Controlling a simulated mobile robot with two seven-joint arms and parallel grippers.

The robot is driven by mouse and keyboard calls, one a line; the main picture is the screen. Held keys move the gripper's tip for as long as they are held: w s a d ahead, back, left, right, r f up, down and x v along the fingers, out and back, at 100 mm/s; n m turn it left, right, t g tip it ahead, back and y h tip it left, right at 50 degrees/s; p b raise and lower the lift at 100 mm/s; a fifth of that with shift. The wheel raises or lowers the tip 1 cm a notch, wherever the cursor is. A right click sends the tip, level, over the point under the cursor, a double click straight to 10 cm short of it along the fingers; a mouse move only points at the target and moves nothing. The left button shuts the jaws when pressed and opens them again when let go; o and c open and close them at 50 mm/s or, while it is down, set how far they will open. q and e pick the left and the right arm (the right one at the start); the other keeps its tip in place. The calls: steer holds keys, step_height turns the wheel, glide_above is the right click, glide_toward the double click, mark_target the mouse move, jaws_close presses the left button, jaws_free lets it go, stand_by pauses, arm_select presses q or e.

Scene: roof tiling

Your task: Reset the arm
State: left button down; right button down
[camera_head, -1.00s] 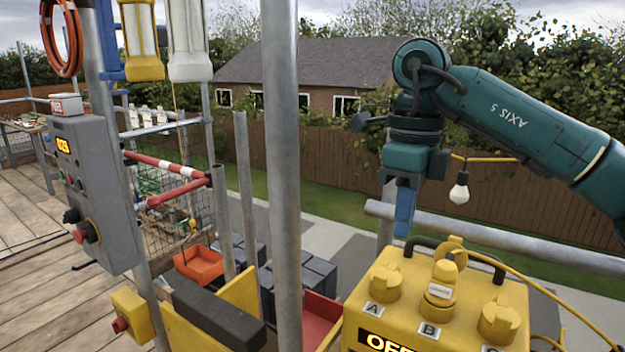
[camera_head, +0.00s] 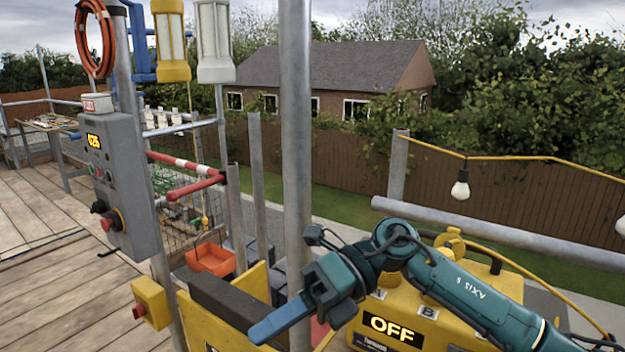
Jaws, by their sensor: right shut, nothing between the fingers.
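My right gripper (camera_head: 268,330) has blue fingers that point to the lower left. They are together and hold nothing, in front of the yellow and black-topped structure (camera_head: 232,300). I cannot tell from this view whether the fingers touch it. My left gripper is not in view.
A vertical scaffold pole (camera_head: 296,130) stands just behind my right gripper. A grey control box (camera_head: 122,185) and a small yellow switch box (camera_head: 151,302) are to the left. A horizontal rail (camera_head: 500,242) and hanging bulb (camera_head: 460,190) are above my arm.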

steer(key=w+d+f+m+t+y, duration=0.1)
steer(key=w+d+f+m+t, duration=0.15)
steer(key=m+t, duration=0.7)
steer(key=w+d+f+m+t, duration=0.15)
steer(key=f+m+t, duration=0.25)
steer(key=m+t, duration=0.55)
steer(key=w+d+f+m+t+y, duration=0.1)
steer(key=d+f+m+t, duration=0.3)
steer(key=m, duration=0.9)
steer(key=s+d+f+m+g+h, duration=0.1)
steer(key=s+d+f+m+h, duration=0.2)
steer(key=f, duration=0.5)
steer(key=s+d+f+m+g+h, duration=0.2)
steer(key=s+d+f+m+h, duration=0.2)
steer(key=f, duration=0.4)
steer(key=s+d+f+m+g+h, duration=0.2)
steer(key=s+d+f+m+h, duration=0.2)
steer(key=s+f, duration=0.3)
steer(key=shift+s+f+m, duration=0.2)
steer(key=shift+f+m, duration=0.25)
steer(key=shift+m, duration=0.25)
steer(key=shift+d, duration=0.15)
